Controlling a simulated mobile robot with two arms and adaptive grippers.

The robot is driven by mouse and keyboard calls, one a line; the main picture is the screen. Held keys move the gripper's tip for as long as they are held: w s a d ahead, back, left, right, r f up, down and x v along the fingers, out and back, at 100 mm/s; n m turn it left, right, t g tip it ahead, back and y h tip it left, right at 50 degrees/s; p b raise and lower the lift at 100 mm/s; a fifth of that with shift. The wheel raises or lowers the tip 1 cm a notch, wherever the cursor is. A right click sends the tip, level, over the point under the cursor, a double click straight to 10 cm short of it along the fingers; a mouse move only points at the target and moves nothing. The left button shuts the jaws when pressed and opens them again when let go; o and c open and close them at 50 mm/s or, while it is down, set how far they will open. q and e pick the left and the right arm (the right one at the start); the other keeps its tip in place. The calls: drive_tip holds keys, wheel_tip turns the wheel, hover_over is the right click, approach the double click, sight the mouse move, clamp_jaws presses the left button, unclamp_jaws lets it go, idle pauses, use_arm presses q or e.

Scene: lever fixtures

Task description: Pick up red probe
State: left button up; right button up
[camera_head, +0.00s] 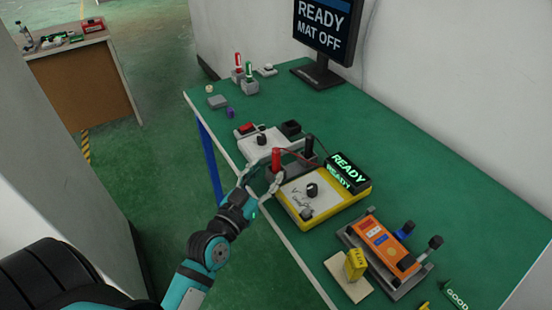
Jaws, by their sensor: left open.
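The red probe (276,159) stands upright at the left end of a dark grey holder behind the yellow-edged meter (322,201). A black probe (308,146) stands to its right in the same holder. A red lead runs from the red probe's side toward the small READY display (346,171). My left gripper (268,174) is open and close beside the red probe, its fingers near the probe's lower part. I cannot tell whether they touch it. The probe's lower end is hidden. My right gripper is not in view.
The green table (422,160) also holds a white box with a red switch (246,129) and an orange device (382,245) in a grey fixture. A yellow block (355,264) stands on a beige plate. A monitor (326,27) reads READY MAT OFF. The table's right back is clear.

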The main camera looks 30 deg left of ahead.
sight(274, 165)
use_arm(q)
drive_tip(key=shift+w+p, duration=0.45)
drive_tip(key=shift+w, duration=2.35)
drive_tip(key=shift+s, duration=0.1)
drive_tip(key=shift+c, duration=0.3)
clamp_jaws()
